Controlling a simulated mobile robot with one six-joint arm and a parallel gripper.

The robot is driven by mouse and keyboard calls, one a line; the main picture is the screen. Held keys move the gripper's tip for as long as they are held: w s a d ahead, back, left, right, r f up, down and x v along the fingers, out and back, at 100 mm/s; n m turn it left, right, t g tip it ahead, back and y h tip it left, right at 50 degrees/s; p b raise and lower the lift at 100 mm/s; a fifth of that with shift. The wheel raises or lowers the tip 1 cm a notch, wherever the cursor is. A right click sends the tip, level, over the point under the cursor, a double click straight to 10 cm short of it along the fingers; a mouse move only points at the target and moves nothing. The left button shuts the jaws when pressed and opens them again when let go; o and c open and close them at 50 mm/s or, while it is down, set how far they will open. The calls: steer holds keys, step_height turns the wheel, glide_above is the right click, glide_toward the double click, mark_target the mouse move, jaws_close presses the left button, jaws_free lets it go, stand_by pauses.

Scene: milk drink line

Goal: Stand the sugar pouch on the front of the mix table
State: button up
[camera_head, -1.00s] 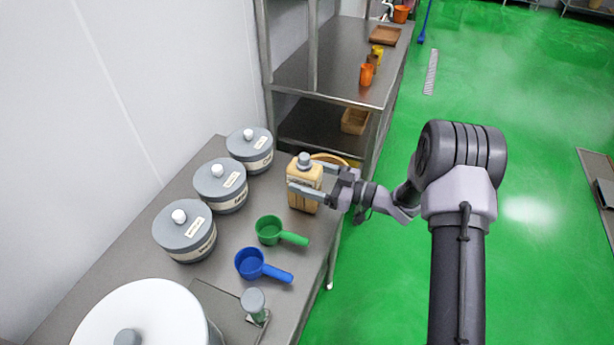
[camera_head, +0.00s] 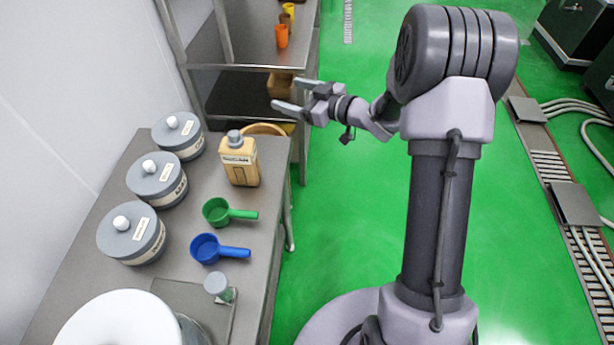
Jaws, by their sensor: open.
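The sugar pouch (camera_head: 239,164), a tan pouch with a grey cap and a label too small to read, stands upright near the far end of the steel table (camera_head: 188,240). I cannot tell from the picture whether this table is the mix table. My gripper (camera_head: 284,95) is open and empty. It is above and to the right of the pouch, apart from it, with its fingers pointing left.
Three grey lidded canisters (camera_head: 133,232) line the wall side. A green scoop (camera_head: 219,212) and a blue scoop (camera_head: 209,249) lie in front of the pouch. A white round vessel (camera_head: 120,322) is at the near end. A steel shelf (camera_head: 235,95) stands behind.

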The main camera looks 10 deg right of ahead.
steer(key=d+r+m+t+h, duration=0.25)
steer(key=d+r+h, duration=0.2)
steer(key=r, duration=0.35)
steer(key=s+d+r+m+g+h, duration=0.1)
steer(key=s+r+m+g+h, duration=0.2)
steer(key=s, duration=0.4)
steer(key=s+d+r+m+h, duration=0.2)
steer(key=s+r+m+h, duration=0.2)
steer(key=s+m, duration=0.15)
steer(key=s+a+f+m+g+y, duration=0.1)
steer(key=s+a+f+g, duration=0.1)
steer(key=s, duration=0.6)
steer(key=s+a+f+g+y+b, duration=0.1)
steer(key=s+a+f+g, duration=0.1)
steer(key=s+a, duration=0.3)
steer(key=s+a+f+m+g+y, duration=0.1)
steer(key=s+a+f+g, duration=0.1)
steer(key=s, duration=1)
steer(key=shift+a+f+m, duration=0.25)
steer(key=shift+a+m, duration=0.05)
steer(key=shift+a, duration=0.45)
